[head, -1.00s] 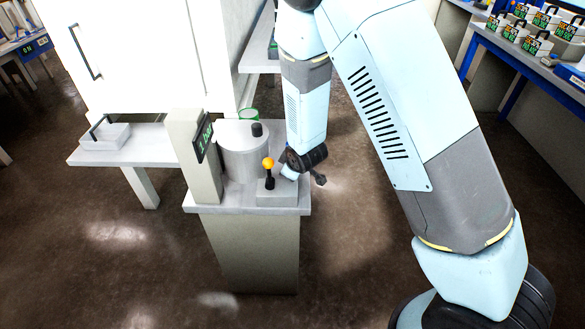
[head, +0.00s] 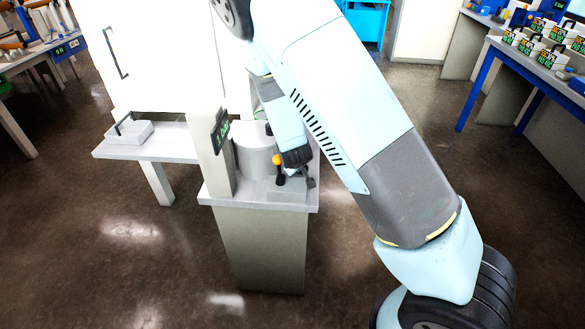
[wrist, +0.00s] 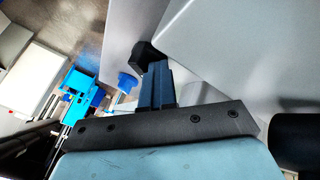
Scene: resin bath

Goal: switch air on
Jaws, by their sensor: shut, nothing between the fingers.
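A small lever with an orange-yellow knob (head: 277,160) stands roughly upright on a grey box (head: 286,194). The box sits at the front right of a pale stand, beside a light grey cylinder (head: 252,148). My gripper (head: 310,182) is right of the lever and low over the box, its fingers shut and empty. A small gap seems to separate the fingertips from the lever; contact cannot be told. In the wrist view my dark gripper (wrist: 150,58) points up past pale grey surfaces. The lever cannot be made out there.
A post with a dark green-lettered display (head: 220,130) rises left of the cylinder. A blue-framed bench (head: 530,65) is far right. The floor in front is clear.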

